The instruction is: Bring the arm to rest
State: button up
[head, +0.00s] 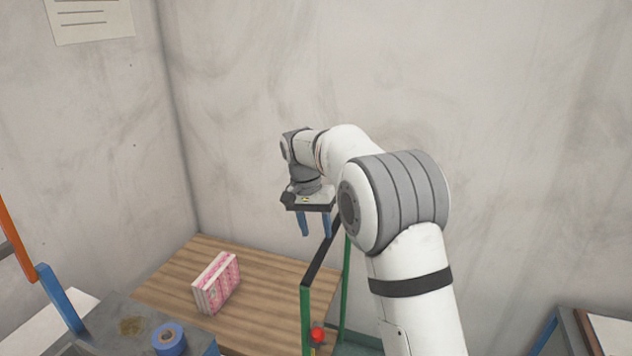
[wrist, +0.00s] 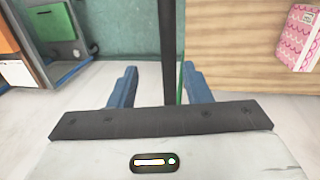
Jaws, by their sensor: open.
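My gripper (head: 315,224) hangs from my raised arm in the head view, its two blue fingers pointing down and apart. It is above and to the right of the wooden table (head: 165,285) and close to the top of a green-legged frame with a black bar (head: 322,252). In the wrist view my gripper (wrist: 160,88) shows its blue fingers spread, with nothing held between them. A dark upright bar shows beyond the fingers there.
A pink and white patterned block (head: 217,283) stands on the table, also in the wrist view (wrist: 302,35). A blue tape roll (head: 169,339) lies on a grey surface at lower left. A red ball-like knob (head: 318,334) is beside the green frame. Walls stand behind.

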jog(key=s+d+r+n+t+y, duration=0.1)
jog(key=s+d+r, duration=0.2)
jog(key=s+d, duration=0.4)
jog(key=s+d+r+n+t, duration=0.1)
jog(key=s+d+r, duration=0.35)
jog(key=s, duration=0.45)
jog(key=s+d+f, duration=0.2)
jog(key=s, duration=0.6)
jog(key=s+d+f+n+t+y, duration=0.1)
jog(key=s+d+f, duration=0.2)
jog(key=s, duration=0.5)
jog(key=shift+s+d+f+t, duration=0.15)
jog(key=shift+s+d+t, duration=0.1)
jog(key=shift+d+t, duration=0.1)
